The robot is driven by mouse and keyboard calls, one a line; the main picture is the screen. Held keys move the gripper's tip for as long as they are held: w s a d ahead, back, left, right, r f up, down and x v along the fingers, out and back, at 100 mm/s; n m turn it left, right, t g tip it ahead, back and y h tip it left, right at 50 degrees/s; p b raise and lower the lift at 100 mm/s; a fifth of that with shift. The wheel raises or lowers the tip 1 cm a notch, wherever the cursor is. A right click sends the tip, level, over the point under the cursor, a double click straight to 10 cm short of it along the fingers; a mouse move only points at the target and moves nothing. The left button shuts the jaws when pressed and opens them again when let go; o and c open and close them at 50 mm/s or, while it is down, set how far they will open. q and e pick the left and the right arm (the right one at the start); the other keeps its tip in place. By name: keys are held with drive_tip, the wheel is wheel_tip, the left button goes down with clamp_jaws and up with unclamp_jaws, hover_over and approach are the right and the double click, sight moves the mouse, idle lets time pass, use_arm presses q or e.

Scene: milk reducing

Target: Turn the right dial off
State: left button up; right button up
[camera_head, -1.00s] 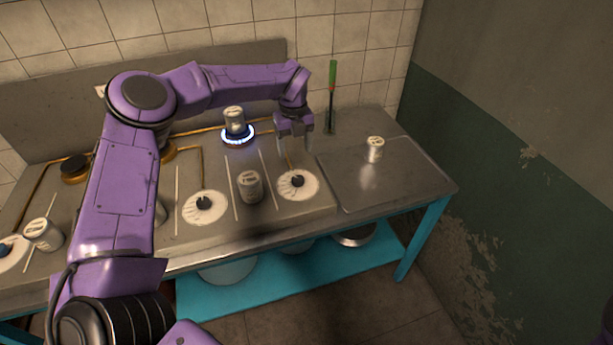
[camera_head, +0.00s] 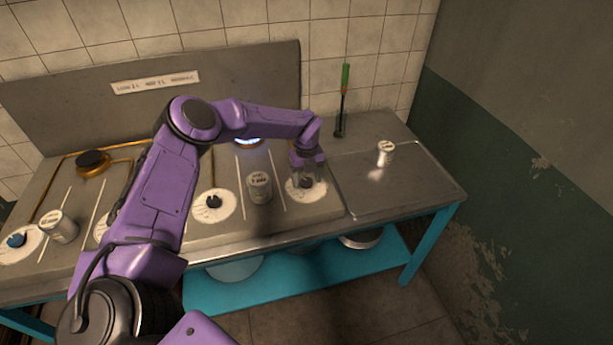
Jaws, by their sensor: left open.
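The right dial (camera_head: 306,195) is a white disc with a dark knob, at the right end of the stove top. My left gripper (camera_head: 306,180) is open and points down, with its fingers at the dark knob, one on each side as far as I can see. Contact with the knob cannot be made out. The burner (camera_head: 249,142) behind it glows blue-white and is partly covered by my left arm. My right gripper is not in view.
A white can (camera_head: 259,187) stands just left of the right dial. The middle dial (camera_head: 214,204) is further left. Another can (camera_head: 385,153) stands on the bare metal tray at right. A green-handled tool (camera_head: 343,100) stands behind.

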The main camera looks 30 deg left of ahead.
use_arm(q)
drive_tip(key=c, duration=1.1)
drive_tip(key=shift+o, duration=0.2)
drive_tip(key=m+b, duration=0.1)
drive_tip(key=b, duration=0.1)
drive_tip(key=f+m+b, duration=0.1)
drive_tip(key=b, duration=0.1)
drive_tip(key=shift+m, duration=0.4)
drive_tip(key=shift+r+m+b, duration=0.2)
drive_tip(key=shift+m+b, duration=0.15)
drive_tip(key=shift+m, duration=0.25)
drive_tip(key=shift+r+m, duration=0.25)
drive_tip(key=shift+m, duration=0.35)
drive_tip(key=o, duration=1.1)
drive_tip(key=shift+c, duration=0.2)
